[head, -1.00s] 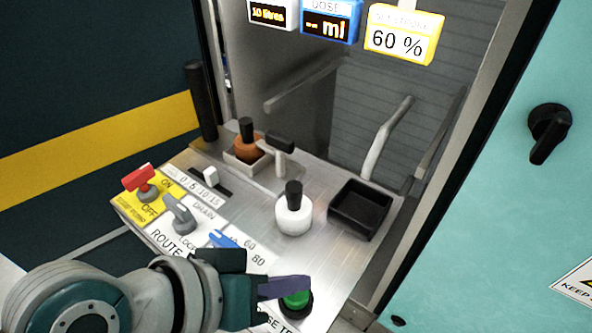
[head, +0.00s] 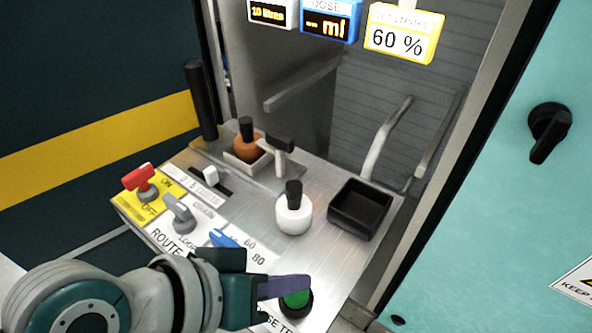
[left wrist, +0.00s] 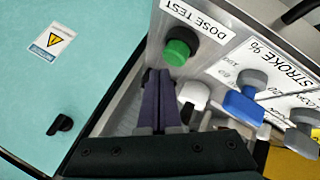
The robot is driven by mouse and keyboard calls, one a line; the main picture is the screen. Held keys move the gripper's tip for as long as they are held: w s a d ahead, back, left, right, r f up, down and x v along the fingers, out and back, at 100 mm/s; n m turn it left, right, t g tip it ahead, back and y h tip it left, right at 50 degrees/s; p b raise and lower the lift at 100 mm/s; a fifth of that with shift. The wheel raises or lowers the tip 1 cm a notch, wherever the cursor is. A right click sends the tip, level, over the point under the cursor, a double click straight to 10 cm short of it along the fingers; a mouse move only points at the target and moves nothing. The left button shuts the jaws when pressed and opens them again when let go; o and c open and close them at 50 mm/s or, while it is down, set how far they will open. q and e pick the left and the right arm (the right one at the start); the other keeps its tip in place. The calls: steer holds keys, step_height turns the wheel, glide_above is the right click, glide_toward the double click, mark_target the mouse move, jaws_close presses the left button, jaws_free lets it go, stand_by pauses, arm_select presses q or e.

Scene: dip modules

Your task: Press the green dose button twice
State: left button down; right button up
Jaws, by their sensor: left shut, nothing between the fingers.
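The green dose button (head: 295,299) sits in a dark collar near the front right corner of the metal panel, partly covered by my gripper in the head view. In the left wrist view the green button (left wrist: 178,48) shows clear beside the DOSE TEST label. My left gripper (head: 305,285) is shut and empty, its purple fingers over the button's edge in the head view. In the left wrist view the fingertips (left wrist: 158,72) point up just left of and below the button, and contact cannot be told. The dose display (head: 328,23) reads "-- ml". My right gripper is out of view.
A blue stroke knob (head: 225,239), a grey route knob (head: 178,212) and a red switch (head: 140,178) stand left on the panel. A white bottle (head: 294,214), an orange bottle (head: 247,147) and a black tray (head: 360,209) stand behind. A turquoise door (head: 500,210) is at right.

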mark_target(290, 298)
arm_select(q)
steer(key=shift+f, duration=0.1)
stand_by(0.5)
steer(key=shift+f+b, duration=0.3)
steer(key=shift+f, duration=0.05)
steer(key=shift+f+b, duration=0.45)
steer(key=shift+f, duration=0.2)
stand_by(0.7)
steer(key=shift+r, duration=0.1)
steer(key=shift+r+p, duration=1)
steer(key=shift+p, duration=0.15)
step_height(290, 298, up, 5)
steer(key=p, duration=0.5)
